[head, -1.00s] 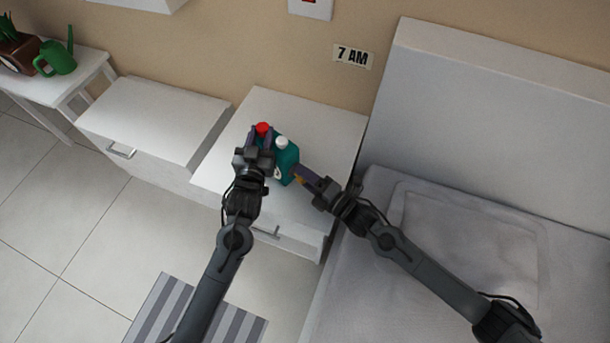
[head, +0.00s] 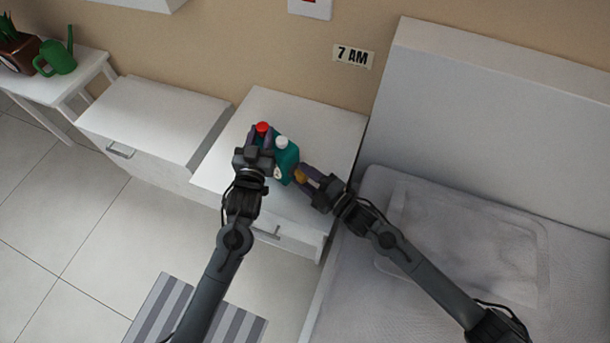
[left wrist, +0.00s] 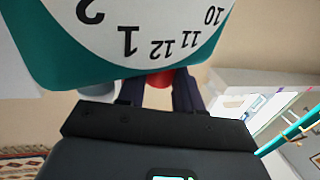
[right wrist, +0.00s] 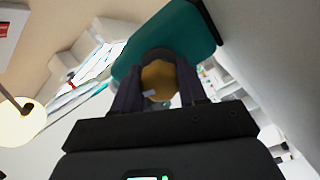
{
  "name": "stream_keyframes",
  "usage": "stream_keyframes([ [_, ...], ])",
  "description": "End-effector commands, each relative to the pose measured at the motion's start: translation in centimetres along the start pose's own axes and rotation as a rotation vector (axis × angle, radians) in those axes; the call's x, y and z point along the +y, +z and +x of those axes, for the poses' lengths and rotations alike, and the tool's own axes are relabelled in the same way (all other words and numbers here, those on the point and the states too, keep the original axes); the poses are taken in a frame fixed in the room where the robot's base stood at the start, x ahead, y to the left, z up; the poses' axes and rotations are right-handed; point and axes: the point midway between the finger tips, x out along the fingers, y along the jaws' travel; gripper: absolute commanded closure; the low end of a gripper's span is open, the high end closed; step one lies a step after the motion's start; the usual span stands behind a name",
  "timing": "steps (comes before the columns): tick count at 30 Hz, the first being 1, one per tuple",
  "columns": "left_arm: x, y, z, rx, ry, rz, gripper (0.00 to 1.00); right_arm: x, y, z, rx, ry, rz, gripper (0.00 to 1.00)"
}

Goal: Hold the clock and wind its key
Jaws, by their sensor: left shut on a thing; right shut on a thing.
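The teal clock (head: 287,159) is on or just above the white bedside cabinet top; I cannot tell if it touches. Its white numbered face (left wrist: 150,25) fills the top of the left wrist view. A red knob (head: 262,128) and a white knob (head: 282,142) sit on the clock's top. My left gripper (head: 260,139) is shut on the clock, its fingers around the red knob. My right gripper (head: 305,175) is shut on the yellow key (right wrist: 158,80) on the clock's side, with the teal body (right wrist: 195,30) beyond it. The fingers partly hide the key.
The white cabinet (head: 325,120) has free room around the clock. A bed (head: 450,230) stands at the right, with a tall headboard behind. Another white cabinet (head: 155,115) and a side table with a green watering can (head: 58,58) are at the left. A "7 AM" sign (head: 353,57) is on the wall.

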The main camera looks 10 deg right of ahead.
Motion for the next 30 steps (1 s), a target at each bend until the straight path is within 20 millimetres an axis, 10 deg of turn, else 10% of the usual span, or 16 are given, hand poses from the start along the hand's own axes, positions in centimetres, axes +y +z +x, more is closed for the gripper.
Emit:
stream_keyframes([
  [10, -0.1, 0.0, 0.0, -0.001, -0.001, 0.000, 1.00, 0.0, 0.1, 0.0, -0.001, 0.001, 0.002, 0.89],
  [11, -0.1, 0.0, 0.0, -0.001, -0.001, 0.000, 1.00, 0.0, 0.1, 0.0, -0.001, 0.001, 0.002, 0.57],
  [16, -0.1, 0.0, 0.0, -0.001, -0.001, 0.000, 1.00, 0.0, 0.0, 0.0, -0.001, 0.000, 0.002, 0.33],
  [30, 0.0, 0.0, 0.0, -0.001, -0.001, 0.000, 1.00, -0.1, 0.1, -1.3, -0.001, -0.001, 0.002, 0.33],
])
